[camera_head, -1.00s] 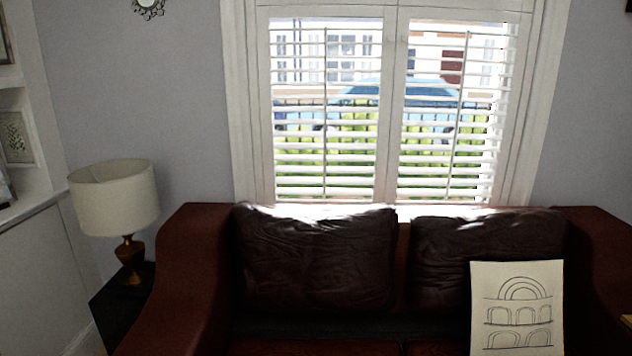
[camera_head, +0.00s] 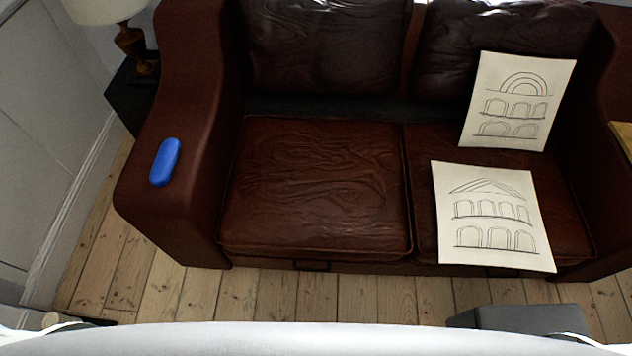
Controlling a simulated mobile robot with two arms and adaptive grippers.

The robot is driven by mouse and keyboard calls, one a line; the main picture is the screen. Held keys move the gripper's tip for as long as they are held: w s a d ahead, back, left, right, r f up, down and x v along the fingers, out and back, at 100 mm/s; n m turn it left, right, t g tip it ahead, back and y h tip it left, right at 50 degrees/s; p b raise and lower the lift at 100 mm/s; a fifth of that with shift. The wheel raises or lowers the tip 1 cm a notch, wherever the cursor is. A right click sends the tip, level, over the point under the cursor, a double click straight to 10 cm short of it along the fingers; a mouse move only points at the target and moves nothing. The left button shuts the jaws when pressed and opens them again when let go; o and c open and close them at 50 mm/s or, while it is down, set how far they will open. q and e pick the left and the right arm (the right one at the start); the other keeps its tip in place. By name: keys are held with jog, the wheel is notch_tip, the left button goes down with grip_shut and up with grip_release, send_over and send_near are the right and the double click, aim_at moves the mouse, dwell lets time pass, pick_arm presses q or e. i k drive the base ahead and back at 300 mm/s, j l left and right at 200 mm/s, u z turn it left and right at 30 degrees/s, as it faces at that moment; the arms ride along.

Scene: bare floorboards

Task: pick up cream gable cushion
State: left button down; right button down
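The cream gable cushion (camera_head: 492,222) lies flat on the right seat of a dark red-brown leather sofa (camera_head: 315,190). It is cream with a line drawing of a triangular gable over two rows of arches. A second cream cushion (camera_head: 518,104), drawn with a round arch on top, leans against the sofa back just behind it. Neither of my grippers shows in the head view.
A blue rounded case (camera_head: 165,162) lies on the left sofa arm. A lamp (camera_head: 130,40) stands on a dark side table (camera_head: 133,95) at the left. Bare floorboards (camera_head: 200,300) run in front of the sofa. A grey block-like object (camera_head: 525,318) is at lower right.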

aim_at(485, 216)
jog(key=z, duration=1.45)
jog(key=k+l+u, duration=0.1)
jog(key=l, duration=0.25)
jog(key=k+l+u, duration=0.1)
jog(key=k+l, duration=0.15)
jog(key=l, duration=0.1)
